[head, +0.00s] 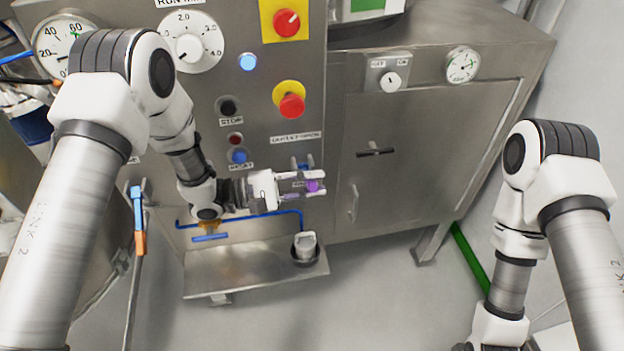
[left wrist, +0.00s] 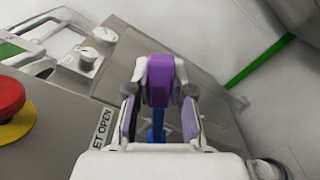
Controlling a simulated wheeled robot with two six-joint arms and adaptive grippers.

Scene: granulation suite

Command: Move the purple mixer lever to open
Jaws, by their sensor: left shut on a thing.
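The purple mixer lever (head: 312,186) sits on the front of the steel cabinet, low down near its right edge. In the left wrist view its purple grip (left wrist: 160,80) is between the fingertips, with a blue stem below it. My left gripper (head: 316,183) is shut on the purple grip, and its fingers hide part of the lever. It also shows in the left wrist view (left wrist: 160,85). A label reading "ET OPEN" (left wrist: 103,127) is partly visible beside the gripper. My right arm hangs at the right of the head view; its gripper is not clearly visible.
A red knob on yellow (head: 291,105) and a blue button (head: 239,156) are on the panel near my left arm. A steel shelf (head: 240,272) with a blue pipe (head: 270,212) lies below. A cabinet door (head: 410,150) is to the right.

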